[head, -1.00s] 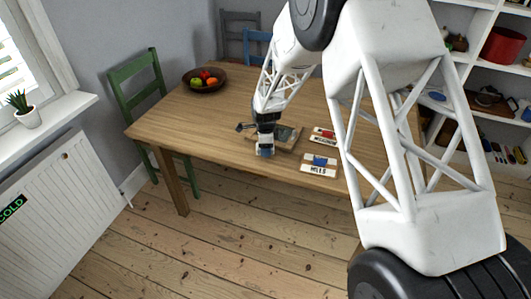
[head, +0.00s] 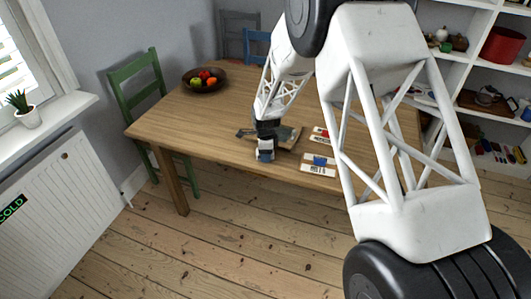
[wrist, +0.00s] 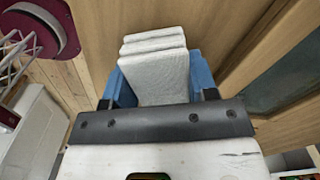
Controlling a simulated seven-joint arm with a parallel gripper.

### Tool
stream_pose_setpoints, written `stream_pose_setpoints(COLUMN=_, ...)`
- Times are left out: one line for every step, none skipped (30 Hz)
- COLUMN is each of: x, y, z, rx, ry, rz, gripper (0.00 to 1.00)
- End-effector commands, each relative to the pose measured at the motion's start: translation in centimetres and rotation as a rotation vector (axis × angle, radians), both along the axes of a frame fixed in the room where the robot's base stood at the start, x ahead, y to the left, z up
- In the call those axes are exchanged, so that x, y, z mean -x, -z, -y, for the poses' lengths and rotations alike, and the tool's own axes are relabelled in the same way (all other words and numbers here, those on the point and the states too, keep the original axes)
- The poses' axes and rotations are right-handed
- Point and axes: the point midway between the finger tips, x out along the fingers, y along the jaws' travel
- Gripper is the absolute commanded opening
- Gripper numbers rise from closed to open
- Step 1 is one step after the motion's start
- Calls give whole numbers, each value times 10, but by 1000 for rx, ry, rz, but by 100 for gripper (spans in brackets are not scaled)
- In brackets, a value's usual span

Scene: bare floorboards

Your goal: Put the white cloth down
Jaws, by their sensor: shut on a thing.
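The white cloth (wrist: 158,66) is a folded, layered pad between the blue fingers of my gripper (wrist: 157,82) in the wrist view. My gripper is shut on it. In the head view my gripper (head: 265,153) points down near the front edge of the wooden table (head: 190,120), left of the label cards. The cloth is too small there to tell whether it touches the tabletop.
A dark-topped board (head: 286,137) lies just behind and right of my gripper. Label cards (head: 319,165) (head: 320,133) lie to the right. A fruit bowl (head: 205,80) stands at the back left. The left tabletop is clear. A green chair (head: 140,85) stands at the left end.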

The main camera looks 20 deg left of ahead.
Motion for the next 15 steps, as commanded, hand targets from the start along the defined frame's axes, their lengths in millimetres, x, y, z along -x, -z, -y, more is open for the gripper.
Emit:
stream_pose_setpoints(x=1, y=7, z=1, rx=2, ry=0, rz=-2, gripper=55)
stream_pose_setpoints(x=1, y=7, z=1, rx=2, ry=0, rz=-2, gripper=59)
stream_pose_setpoints(x=1, y=8, z=1, rx=2, ry=0, rz=-3, gripper=65)
stream_pose_setpoints(x=2, y=8, z=1, rx=3, ry=0, rz=-4, gripper=70)
stream_pose_setpoints(x=2, y=9, z=1, rx=3, ry=0, rz=-5, gripper=74)
stream_pose_setpoints(x=2, y=9, z=1, rx=4, ry=0, rz=-6, gripper=78)
stream_pose_setpoints(x=3, y=10, z=1, rx=4, ry=0, rz=-7, gripper=78)
stream_pose_setpoints(x=3, y=10, z=2, rx=5, ry=0, rz=-8, gripper=78)
stream_pose_setpoints(x=4, y=11, z=2, rx=6, ry=0, rz=-8, gripper=78)
stream_pose_setpoints(x=4, y=11, z=2, rx=6, ry=0, rz=-9, gripper=78)
stream_pose_setpoints(x=5, y=12, z=2, rx=6, ry=0, rz=-10, gripper=78)
stream_pose_setpoints(x=5, y=13, z=2, rx=7, ry=0, rz=-11, gripper=78)
stream_pose_setpoints(x=5, y=13, z=3, rx=7, ry=0, rz=-12, gripper=78)
stream_pose_setpoints(x=6, y=13, z=3, rx=9, ry=0, rz=-13, gripper=78)
stream_pose_setpoints(x=6, y=14, z=3, rx=9, ry=0, rz=-14, gripper=78)
